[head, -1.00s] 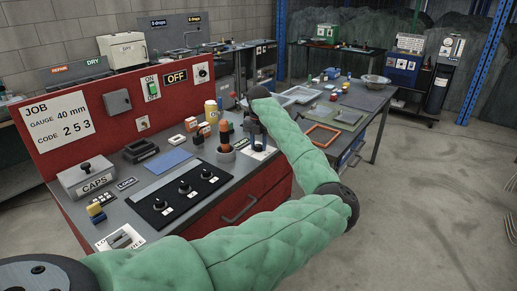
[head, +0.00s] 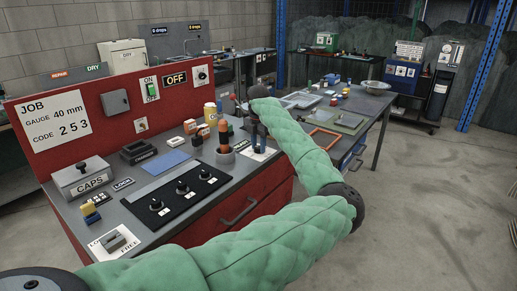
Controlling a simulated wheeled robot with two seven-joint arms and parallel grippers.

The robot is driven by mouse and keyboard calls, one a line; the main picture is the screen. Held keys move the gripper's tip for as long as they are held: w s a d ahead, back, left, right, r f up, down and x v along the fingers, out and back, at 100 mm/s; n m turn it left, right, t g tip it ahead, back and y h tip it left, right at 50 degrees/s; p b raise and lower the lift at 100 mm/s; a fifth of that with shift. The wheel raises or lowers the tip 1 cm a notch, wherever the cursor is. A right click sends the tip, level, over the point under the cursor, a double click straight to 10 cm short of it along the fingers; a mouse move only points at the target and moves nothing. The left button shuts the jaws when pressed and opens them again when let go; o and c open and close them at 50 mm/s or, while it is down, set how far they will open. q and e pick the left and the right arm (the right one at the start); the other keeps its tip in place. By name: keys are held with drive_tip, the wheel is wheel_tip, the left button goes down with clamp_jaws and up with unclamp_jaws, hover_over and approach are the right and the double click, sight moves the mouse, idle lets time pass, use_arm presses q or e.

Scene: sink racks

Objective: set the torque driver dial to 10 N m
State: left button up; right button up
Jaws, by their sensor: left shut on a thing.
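My left gripper (head: 257,143) points down at the right end of the near red bench, over a white card (head: 262,155). It is shut on a small dark thing there, which I take to be the torque driver dial; the fingers mostly hide it. The dial's setting and the marks on the card are too small to read. A dark pot (head: 225,158) holding an orange-handled tool (head: 224,135) stands just left of the gripper. My right gripper is not in view.
A black panel with three knobs (head: 175,197), a blue mat (head: 167,161) and a CAPS box (head: 84,178) lie left on the bench. The red back panel (head: 75,95) rises behind. A table with an orange tray (head: 322,138) stands right; floor beyond is clear.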

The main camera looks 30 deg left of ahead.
use_arm(q)
drive_tip(key=m+b, duration=0.1)
drive_tip(key=m, duration=0.2)
drive_tip(key=shift+m+b, duration=0.3)
drive_tip(key=shift+b, duration=0.1)
drive_tip(key=shift+m+b, duration=0.65)
drive_tip(key=shift+m, duration=0.95)
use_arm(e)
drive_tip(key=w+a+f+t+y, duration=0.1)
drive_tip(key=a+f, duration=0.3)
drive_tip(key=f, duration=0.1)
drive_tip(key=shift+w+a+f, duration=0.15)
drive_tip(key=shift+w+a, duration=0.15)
use_arm(q)
drive_tip(key=shift+r, duration=0.1)
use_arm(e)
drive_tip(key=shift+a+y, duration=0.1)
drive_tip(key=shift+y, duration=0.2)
use_arm(q)
drive_tip(key=o, duration=1)
wheel_tip(320, 180, up, 7)
drive_tip(key=shift+f+b, duration=0.1)
drive_tip(key=shift+b, duration=0.65)
drive_tip(key=shift+r, duration=0.45)
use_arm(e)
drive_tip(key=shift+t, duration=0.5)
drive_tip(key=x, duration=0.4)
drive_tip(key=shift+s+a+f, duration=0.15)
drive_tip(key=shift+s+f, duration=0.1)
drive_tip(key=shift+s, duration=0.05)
